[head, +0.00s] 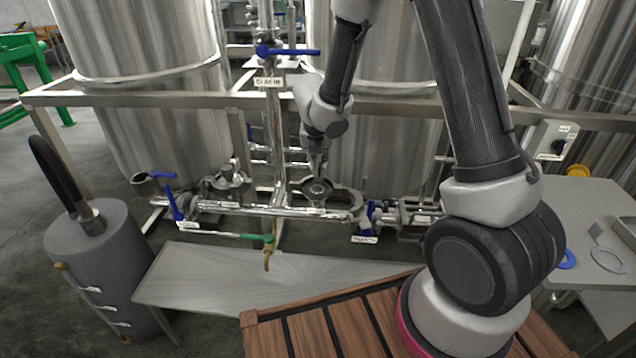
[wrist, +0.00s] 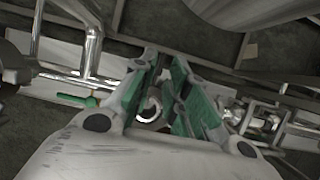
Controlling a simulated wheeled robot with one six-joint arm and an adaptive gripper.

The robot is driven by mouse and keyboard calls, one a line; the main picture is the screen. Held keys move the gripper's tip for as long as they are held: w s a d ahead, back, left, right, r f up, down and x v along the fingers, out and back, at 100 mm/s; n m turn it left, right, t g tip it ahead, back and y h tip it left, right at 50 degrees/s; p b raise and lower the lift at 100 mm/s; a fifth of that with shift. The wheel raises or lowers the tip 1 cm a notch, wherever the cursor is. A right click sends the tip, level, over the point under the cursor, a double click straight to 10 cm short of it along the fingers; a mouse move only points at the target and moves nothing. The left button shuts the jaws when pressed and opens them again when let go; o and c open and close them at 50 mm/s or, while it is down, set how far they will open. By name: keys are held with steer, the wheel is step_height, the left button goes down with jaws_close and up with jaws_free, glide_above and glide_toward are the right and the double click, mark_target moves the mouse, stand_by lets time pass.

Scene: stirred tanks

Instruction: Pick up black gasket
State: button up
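My gripper (head: 318,162) points down in front of the middle tank, just above an open pipe fitting (head: 318,188) with a dark ring-like rim. In the wrist view my gripper (wrist: 166,72) has its two green-padded fingers apart, with nothing held between them. A pale round pipe end (wrist: 150,108) shows beyond the gap between the fingers. I cannot make out the black gasket for certain. The dark rim at the fitting is too small to tell whether it is a gasket.
Steel pipes and a frame rail (head: 200,100) run in front of the tanks. Blue-handled valves (head: 172,200) stand along the lower pipe. A grey table (head: 590,200) at right holds a blue ring (head: 567,259) and a grey ring (head: 608,260). A grey drum (head: 95,260) stands at left.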

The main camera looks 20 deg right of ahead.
mark_target(320, 166)
steer(key=shift+x, duration=2.25)
steer(key=shift+s, duration=0.1)
steer(key=shift+c, duration=0.2)
jaws_close()
steer(key=shift+r, duration=0.15)
